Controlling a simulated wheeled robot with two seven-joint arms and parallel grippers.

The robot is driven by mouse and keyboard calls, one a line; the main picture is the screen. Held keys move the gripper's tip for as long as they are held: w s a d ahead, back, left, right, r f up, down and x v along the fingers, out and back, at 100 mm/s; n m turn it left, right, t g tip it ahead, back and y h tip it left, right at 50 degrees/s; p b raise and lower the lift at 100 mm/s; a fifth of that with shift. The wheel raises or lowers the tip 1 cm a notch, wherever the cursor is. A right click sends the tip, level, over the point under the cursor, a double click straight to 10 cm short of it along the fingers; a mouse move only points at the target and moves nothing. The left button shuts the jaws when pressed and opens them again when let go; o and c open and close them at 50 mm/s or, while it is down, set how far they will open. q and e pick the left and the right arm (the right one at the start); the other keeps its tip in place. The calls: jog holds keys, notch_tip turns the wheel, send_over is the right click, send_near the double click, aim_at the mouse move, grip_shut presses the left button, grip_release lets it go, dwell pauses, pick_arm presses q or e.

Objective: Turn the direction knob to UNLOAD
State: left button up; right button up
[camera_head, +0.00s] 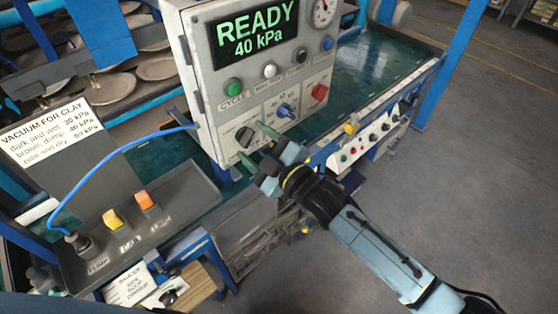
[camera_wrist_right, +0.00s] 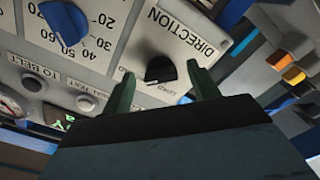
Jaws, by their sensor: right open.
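The black direction knob (camera_head: 245,136) sits at the lower left of the grey control box (camera_head: 200,95). In the right wrist view the knob (camera_wrist_right: 160,70) shows below the word DIRECTION, with small lettering beside it too blurred to read surely. I cannot tell which setting it points to. My right gripper (camera_head: 256,146) is open in front of the box's lower left. In the wrist view its two green fingers (camera_wrist_right: 164,86) stand apart on either side of the knob, with no clear contact. My left gripper is not in view.
A blue numbered dial (camera_head: 285,110) and a red knob (camera_head: 319,92) are right of the direction knob. Green, white, black and blue buttons sit above. The display (camera_head: 255,32) reads READY 40 kPa. A grey tray (camera_head: 180,200) with yellow and orange switches lies left.

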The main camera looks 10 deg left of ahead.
jog(key=b+v, duration=0.1)
jog(key=v, duration=1.1)
jog(key=shift+s+b, duration=0.2)
jog(key=shift+b, duration=0.1)
jog(key=shift+d, duration=0.1)
